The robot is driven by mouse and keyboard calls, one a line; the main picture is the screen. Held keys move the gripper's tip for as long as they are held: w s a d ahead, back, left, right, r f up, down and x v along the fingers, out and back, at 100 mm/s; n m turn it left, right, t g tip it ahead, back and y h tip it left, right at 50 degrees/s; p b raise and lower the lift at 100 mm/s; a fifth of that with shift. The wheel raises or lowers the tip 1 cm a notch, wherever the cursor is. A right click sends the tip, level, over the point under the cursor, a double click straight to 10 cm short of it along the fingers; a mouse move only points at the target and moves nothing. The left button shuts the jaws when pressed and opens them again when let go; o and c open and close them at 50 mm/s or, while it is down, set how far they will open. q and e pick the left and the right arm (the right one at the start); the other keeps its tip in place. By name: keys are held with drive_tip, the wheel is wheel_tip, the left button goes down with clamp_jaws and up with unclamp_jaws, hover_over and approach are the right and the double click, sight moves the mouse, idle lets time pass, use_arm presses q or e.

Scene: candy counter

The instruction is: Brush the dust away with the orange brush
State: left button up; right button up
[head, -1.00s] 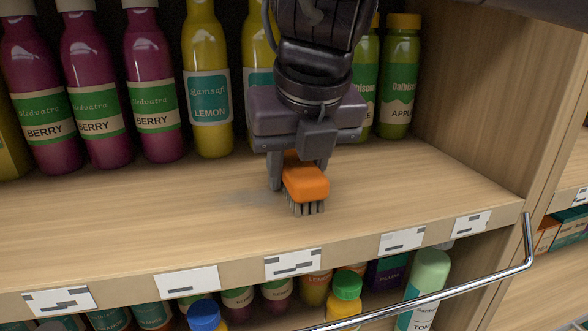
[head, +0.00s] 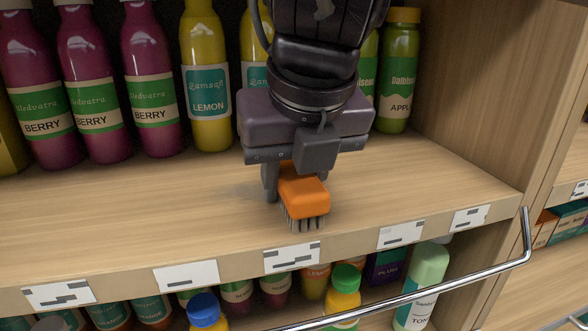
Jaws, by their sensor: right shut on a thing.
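My right gripper (head: 296,180) comes down from the top of the head view and is shut on the orange brush (head: 304,196). The brush has grey bristles that point down at the wooden shelf (head: 120,222), close to its front edge. The bristles seem to touch the board, though exact contact is hard to tell. A faint grey patch of dust (head: 247,190) shows on the shelf just left of the gripper. Part of the shelf behind the gripper is hidden. My left gripper is not in view.
Berry bottles (head: 92,90), lemon bottles (head: 206,85) and an apple bottle (head: 399,75) stand at the back of the shelf. Price labels (head: 186,276) line the front edge. A metal rail (head: 450,279) runs in front of the lower shelf. The shelf's left front is clear.

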drive_tip(key=shift+w, duration=1.65)
drive_tip(key=shift+s+f, duration=0.2)
drive_tip(key=shift+s, duration=1.45)
drive_tip(key=shift+w+r, duration=0.15)
drive_tip(key=shift+w, duration=1.45)
